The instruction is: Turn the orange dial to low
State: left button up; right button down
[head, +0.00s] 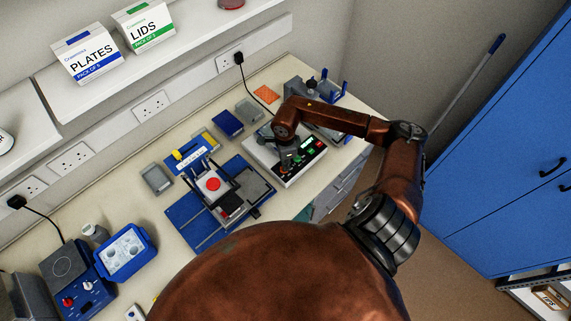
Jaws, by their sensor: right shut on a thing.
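A white instrument (262,160) with a dark sloping control panel (308,152) stands on the bench right of centre. Its panel carries small green and red lit parts. My right arm reaches in from the right, and my right gripper (289,160) points down at the panel's left part. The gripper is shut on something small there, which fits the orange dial. The gripper hides the dial, so its colour and setting cannot be read. My left gripper is not in view.
Left of the instrument is a blue-based press with a red button (213,184). Small grey and blue trays and an orange mat (267,94) lie behind. A blue and grey rack (323,88) stands close behind my right forearm. Boxes sit on the shelf above.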

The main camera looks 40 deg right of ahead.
dwell(0.3)
jog(key=shift+f+m+b, duration=0.1)
jog(key=shift+m+b, duration=0.65)
jog(key=shift+m, duration=0.15)
jog(key=m+b, duration=0.1)
jog(key=m, duration=0.1)
jog(key=shift+m+b, duration=0.3)
jog(key=shift+b, duration=0.05)
jog(key=m+b, duration=0.2)
jog(key=m, duration=0.1)
jog(key=shift+s+a+m, duration=0.1)
jog(key=shift+m, duration=0.2)
jog(key=m+b, duration=0.1)
jog(key=m, duration=0.2)
jog(key=shift+m+b, duration=0.4)
jog(key=m+b, duration=0.2)
jog(key=m, duration=0.4)
jog(key=shift+a, duration=0.2)
jog(key=m+b, duration=0.1)
jog(key=m, duration=0.2)
jog(key=shift+m, duration=0.3)
jog(key=shift+r+m+b, duration=0.2)
jog(key=shift+m+b, duration=0.1)
jog(key=shift+m, duration=1)
jog(key=shift+w, duration=0.2)
